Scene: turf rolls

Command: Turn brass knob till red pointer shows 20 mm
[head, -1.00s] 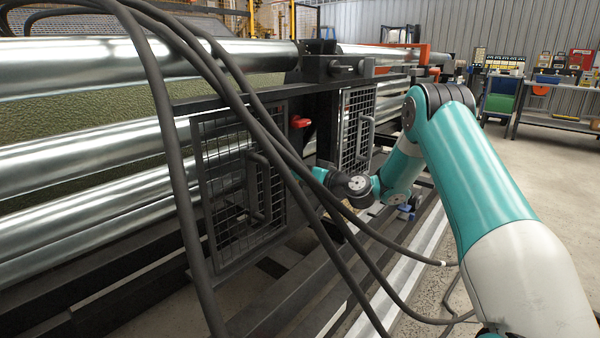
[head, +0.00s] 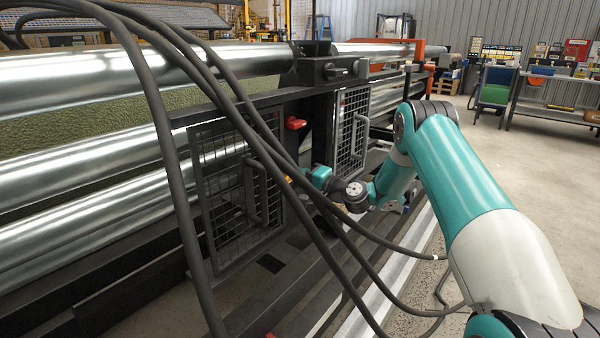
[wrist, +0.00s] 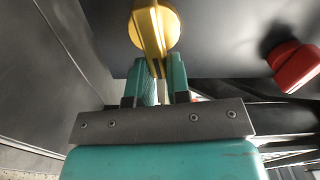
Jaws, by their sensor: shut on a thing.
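The brass knob (wrist: 172,28) shows at the top of the wrist view as a round yellow disc with a raised bar running across it. The two teal fingers of my gripper (wrist: 158,78) stand on either side of the lower end of that bar and are shut on it. In the head view my wrist (head: 322,176) is low beside the machine's front, and black cables partly cover the spot where the gripper meets the knob. I cannot make out the red pointer or its millimetre scale in either view.
A red handle (wrist: 296,66) sits right of the knob; it also shows in the head view (head: 296,123). Mesh guard doors (head: 238,190) with grab handles flank the work spot. Thick black cables (head: 168,150) hang across the front. Open floor (head: 530,190) lies to the right.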

